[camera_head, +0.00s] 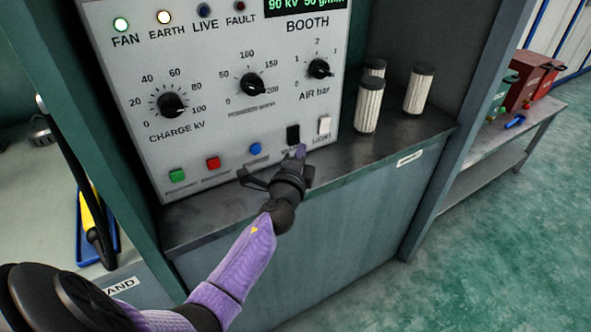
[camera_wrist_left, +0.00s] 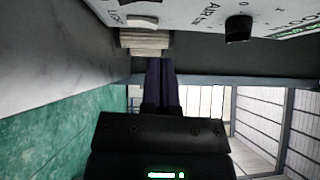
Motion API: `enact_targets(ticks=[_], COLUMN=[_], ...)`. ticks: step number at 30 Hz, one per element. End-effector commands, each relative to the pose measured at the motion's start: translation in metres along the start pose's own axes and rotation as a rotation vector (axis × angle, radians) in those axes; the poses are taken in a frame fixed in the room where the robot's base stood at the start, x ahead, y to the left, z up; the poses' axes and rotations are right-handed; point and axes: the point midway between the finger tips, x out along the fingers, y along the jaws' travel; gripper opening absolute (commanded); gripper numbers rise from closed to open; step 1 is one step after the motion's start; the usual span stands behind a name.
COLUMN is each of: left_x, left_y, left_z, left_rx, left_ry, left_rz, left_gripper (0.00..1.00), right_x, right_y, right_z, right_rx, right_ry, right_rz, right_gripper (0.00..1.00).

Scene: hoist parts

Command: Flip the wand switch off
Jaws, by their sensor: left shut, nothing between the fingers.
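The grey control panel (camera_head: 225,110) stands upright on a bench in a booth. A black rocker switch (camera_head: 293,134) sits low on the panel; its label is mostly covered by my gripper, so I cannot read it or tell its position. A white rocker (camera_head: 324,125), labelled LIGHT, is to its right and shows in the wrist view (camera_wrist_left: 143,22). My left gripper (camera_head: 300,152) is shut and empty, its purple fingertips just below the black rocker. I cannot tell if they touch. The fingers (camera_wrist_left: 162,85) also show in the wrist view. My right gripper is out of view.
Blue (camera_head: 256,149), red (camera_head: 213,162) and green (camera_head: 177,175) buttons line the panel's bottom left. Several pale cylinders (camera_head: 369,106) stand right of the panel. A yellow and black tool (camera_head: 92,215) lies at left. FAN and EARTH lamps are lit; LIVE and FAULT look dark.

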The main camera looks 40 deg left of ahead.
Motion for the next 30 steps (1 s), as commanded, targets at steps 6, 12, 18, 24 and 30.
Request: enact_targets(ticks=[6,12,18,24,30], left_x=[-0.042,-0.065,-0.068,-0.068,-0.072], left_y=[-0.007,-0.009,-0.009,-0.009,0.015], left_z=[0.000,0.001,0.001,0.001,-0.003], left_rx=[-0.001,-0.001,0.000,0.000,-0.036], left_ry=[0.000,0.000,-0.001,-0.001,0.012], left_rz=[0.002,0.001,0.001,0.000,0.067], left_gripper=[0.00,0.00,0.00,0.00,0.00], right_x=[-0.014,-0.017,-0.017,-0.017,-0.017], right_y=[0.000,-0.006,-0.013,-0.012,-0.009], right_z=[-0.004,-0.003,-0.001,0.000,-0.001], right_rx=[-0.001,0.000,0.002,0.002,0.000], right_ry=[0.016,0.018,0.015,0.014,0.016], right_rz=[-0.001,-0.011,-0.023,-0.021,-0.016], right_gripper=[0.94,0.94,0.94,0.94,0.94])
